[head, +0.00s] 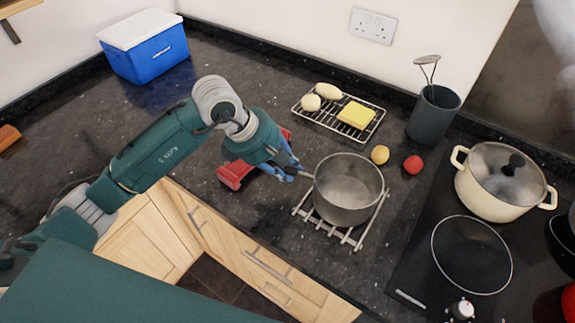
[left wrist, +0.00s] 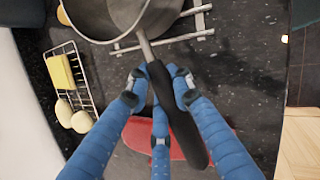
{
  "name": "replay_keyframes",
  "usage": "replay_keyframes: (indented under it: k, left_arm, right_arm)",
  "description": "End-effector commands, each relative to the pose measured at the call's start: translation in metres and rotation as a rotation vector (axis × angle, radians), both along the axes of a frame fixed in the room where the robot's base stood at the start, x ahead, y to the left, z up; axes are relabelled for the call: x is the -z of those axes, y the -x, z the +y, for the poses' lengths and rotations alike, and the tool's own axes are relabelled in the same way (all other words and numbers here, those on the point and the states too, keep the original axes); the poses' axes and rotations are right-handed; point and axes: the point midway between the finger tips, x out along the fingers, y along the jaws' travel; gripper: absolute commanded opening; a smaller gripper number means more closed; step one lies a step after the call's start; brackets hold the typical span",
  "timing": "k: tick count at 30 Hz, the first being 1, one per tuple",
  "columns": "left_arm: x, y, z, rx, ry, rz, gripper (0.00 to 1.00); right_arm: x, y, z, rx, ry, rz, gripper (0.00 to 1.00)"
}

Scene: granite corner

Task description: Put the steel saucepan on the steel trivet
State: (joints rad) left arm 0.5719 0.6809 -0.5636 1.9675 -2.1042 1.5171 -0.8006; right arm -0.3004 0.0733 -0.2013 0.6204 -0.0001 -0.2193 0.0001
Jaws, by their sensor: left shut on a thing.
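The steel saucepan (head: 347,190) is above the steel trivet (head: 357,238) in the head view, covering much of it; I cannot tell whether it rests on it. The pan is upright and empty. Its dark handle (left wrist: 180,130) points toward my left gripper. My left gripper (head: 296,170) is shut on that handle; its blue fingers (left wrist: 158,88) close around it in the left wrist view. The pan's rim and the trivet bars (left wrist: 185,38) also show there. My right gripper is not in view.
A red object (head: 236,174) lies under my left wrist. A wire rack (head: 318,118) with a yellow block stands behind, near a lemon (head: 380,154) and a tomato (head: 413,165). A cream pot (head: 480,190) stands on the hob at right.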

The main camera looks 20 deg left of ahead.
Motion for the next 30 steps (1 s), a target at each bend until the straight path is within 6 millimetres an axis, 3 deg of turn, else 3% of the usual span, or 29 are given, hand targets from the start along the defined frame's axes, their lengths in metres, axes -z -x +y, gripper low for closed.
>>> replay_keyframes:
  k: [9, 10, 12, 13, 24, 30]
  left_arm:
    - [0.001, -0.001, -0.001, 0.0, 0.005, -0.005, 0.0]
    - [0.002, 0.0, 0.0, 0.0, 0.001, -0.001, 0.26]
    - [0.001, 0.0, 0.0, 0.0, 0.001, 0.0, 0.4]
    - [0.001, 0.0, 0.0, 0.0, 0.001, 0.0, 0.42]
    - [-0.003, 0.0, 0.002, 0.0, 0.0, -0.002, 0.42]
    - [-0.033, 0.008, 0.016, 0.0, -0.001, -0.008, 0.42]
  right_arm:
    - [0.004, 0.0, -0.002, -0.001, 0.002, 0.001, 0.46]
    - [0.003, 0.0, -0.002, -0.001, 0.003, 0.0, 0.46]
    - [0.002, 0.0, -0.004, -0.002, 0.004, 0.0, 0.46]
    - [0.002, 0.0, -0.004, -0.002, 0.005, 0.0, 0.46]
    - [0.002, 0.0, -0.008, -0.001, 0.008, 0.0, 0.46]
    - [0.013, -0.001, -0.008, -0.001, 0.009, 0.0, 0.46]
